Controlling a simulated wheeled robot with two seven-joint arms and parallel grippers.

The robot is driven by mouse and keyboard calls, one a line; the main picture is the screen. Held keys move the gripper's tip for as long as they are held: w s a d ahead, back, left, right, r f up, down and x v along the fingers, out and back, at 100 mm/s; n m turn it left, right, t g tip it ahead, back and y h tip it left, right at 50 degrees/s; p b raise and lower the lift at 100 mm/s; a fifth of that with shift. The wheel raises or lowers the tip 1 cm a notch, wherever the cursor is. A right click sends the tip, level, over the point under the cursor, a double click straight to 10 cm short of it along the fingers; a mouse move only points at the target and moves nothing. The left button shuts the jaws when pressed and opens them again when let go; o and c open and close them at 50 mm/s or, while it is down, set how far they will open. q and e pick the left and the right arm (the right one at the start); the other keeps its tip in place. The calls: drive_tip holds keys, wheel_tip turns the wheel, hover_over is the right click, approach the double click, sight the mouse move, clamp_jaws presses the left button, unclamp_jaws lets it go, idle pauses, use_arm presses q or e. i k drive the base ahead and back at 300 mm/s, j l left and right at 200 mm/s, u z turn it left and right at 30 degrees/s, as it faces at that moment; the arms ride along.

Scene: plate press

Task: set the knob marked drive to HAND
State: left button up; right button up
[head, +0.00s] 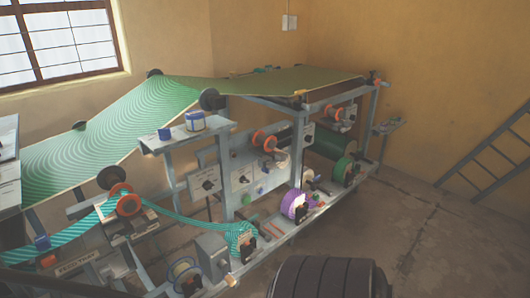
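Several dark knobs sit on pale panels of the machine. One black knob (208,184) is on a panel left of the middle. A second dark knob (243,179) is on the panel just to its right. A third (308,139) is farther right, near the grey upright. Their labels are too small to read, so I cannot tell which is marked drive or where any pointer stands. Neither of my grippers is in view.
A green striped web (110,130) runs over the machine's top. Purple (294,205) and teal (240,238) rolls stand along its low front rail. Open concrete floor (415,235) lies to the right. A grey ladder-like frame (485,155) leans on the right wall.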

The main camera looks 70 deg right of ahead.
sight(243, 180)
drive_tip(key=z, duration=2.2)
